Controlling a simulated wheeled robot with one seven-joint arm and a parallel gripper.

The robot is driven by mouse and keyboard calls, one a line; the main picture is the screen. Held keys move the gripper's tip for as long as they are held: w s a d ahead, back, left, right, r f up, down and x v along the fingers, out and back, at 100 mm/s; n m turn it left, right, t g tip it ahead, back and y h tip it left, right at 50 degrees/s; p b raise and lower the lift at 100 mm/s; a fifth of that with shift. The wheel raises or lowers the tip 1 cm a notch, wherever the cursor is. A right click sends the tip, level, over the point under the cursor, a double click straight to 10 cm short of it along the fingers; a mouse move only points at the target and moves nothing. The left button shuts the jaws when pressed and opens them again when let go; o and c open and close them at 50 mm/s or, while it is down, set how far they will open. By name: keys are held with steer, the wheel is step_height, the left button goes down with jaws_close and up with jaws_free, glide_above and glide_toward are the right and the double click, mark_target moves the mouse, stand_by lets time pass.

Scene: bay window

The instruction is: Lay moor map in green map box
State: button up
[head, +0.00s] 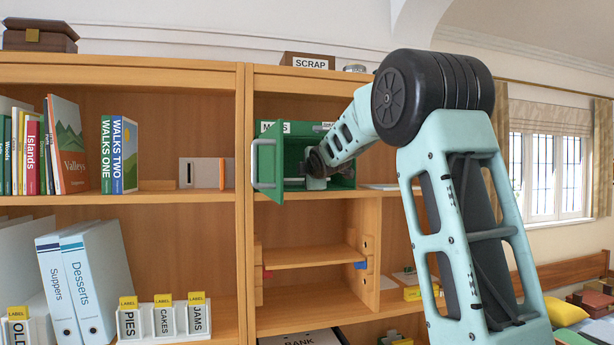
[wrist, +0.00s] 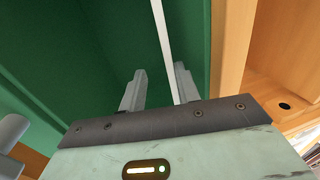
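The green map box (head: 290,148) stands in the shelf bay under a partly hidden label strip. Its green door hangs open at the left with a grey handle (head: 262,165). My gripper (head: 316,181) reaches into the box front, partly hidden by my wrist in the head view. In the wrist view, the two grey fingers (wrist: 159,88) stand apart with green walls (wrist: 110,40) around them. A thin white strip (wrist: 163,40) runs down close beside the right finger. I cannot tell whether it is the moor map's edge or part of the box. No moor map is clearly identifiable.
Wooden shelf sides and boards frame the box closely; wood (wrist: 236,45) shows right of it. A small wooden shelf insert (head: 310,256) stands below. Books (head: 118,155) and binders (head: 85,280) fill the left bay. A SCRAP box (head: 308,61) sits on top.

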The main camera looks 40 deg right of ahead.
steer(key=shift+o, duration=0.9)
steer(key=shift+r+p, duration=0.2)
steer(key=shift+p, duration=0.5)
steer(key=g+p, duration=0.1)
steer(key=p, duration=0.3)
steer(key=y+p, duration=0.1)
steer(key=p, duration=0.4)
steer(key=shift+s+r+g, duration=0.15)
steer(key=shift+r+g, duration=0.15)
steer(key=shift+g, duration=0.1)
steer(key=shift+a+g+p, duration=0.1)
steer(key=shift+g+p, duration=0.3)
steer(key=shift+p, duration=0.35)
steer(key=shift+v, duration=1.25)
steer(key=shift+v, duration=1.2)
